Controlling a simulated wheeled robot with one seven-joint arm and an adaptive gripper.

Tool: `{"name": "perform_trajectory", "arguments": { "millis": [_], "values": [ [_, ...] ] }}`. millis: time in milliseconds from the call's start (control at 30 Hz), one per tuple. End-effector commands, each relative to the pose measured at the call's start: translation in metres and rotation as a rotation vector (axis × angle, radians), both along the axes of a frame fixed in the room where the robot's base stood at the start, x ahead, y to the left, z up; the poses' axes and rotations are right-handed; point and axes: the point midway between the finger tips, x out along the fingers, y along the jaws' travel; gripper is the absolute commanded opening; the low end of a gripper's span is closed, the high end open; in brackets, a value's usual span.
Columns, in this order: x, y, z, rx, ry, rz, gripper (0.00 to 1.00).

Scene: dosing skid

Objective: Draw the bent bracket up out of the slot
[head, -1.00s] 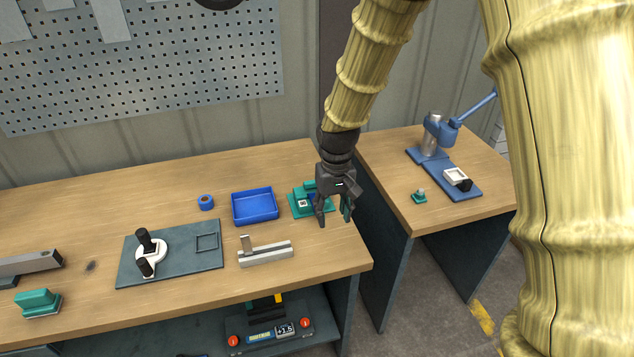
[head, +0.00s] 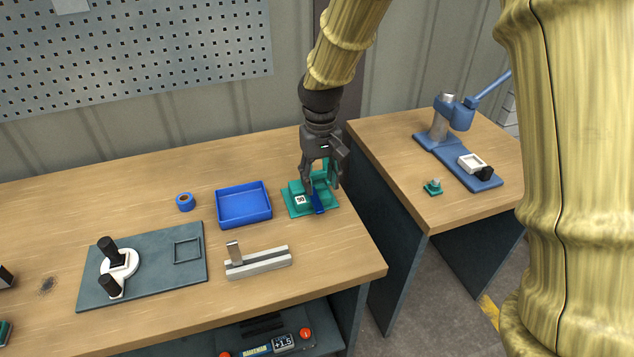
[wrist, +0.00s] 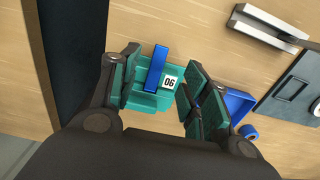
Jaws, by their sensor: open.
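A blue piece (head: 318,204), which looks like the bent bracket, stands in a green holder (head: 293,207) with a white label at the right of the bench. In the wrist view the blue piece (wrist: 155,68) shows as a narrow bar on the green holder (wrist: 145,102), beside the label. My gripper (head: 320,184) is open above the holder, its fingers pointing down. In the wrist view the blue piece lies between the spread fingers, apart from them. The slot itself and the lower part of the blue piece are hidden.
A blue tray (head: 244,220) stands left of the holder. A grey slotted block (head: 262,266) with an upright metal piece is in front. A dark plate (head: 150,285) with black knobs lies further left. A blue press (head: 452,130) stands on the right table.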

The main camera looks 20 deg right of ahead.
Motion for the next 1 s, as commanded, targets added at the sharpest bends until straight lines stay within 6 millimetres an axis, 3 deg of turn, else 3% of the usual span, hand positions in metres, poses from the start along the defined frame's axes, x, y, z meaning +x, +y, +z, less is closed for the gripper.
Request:
{"name": "perform_trajectory", "arguments": {
  "millis": [267,700,1000],
  "values": [
    [0.000,0.001,-0.018,0.000,0.002,0.002,0.46],
    [-0.001,0.000,-0.081,0.000,0.002,0.000,0.46],
    [0.000,0.000,-0.107,0.000,0.001,0.001,0.46]
  ]
}}
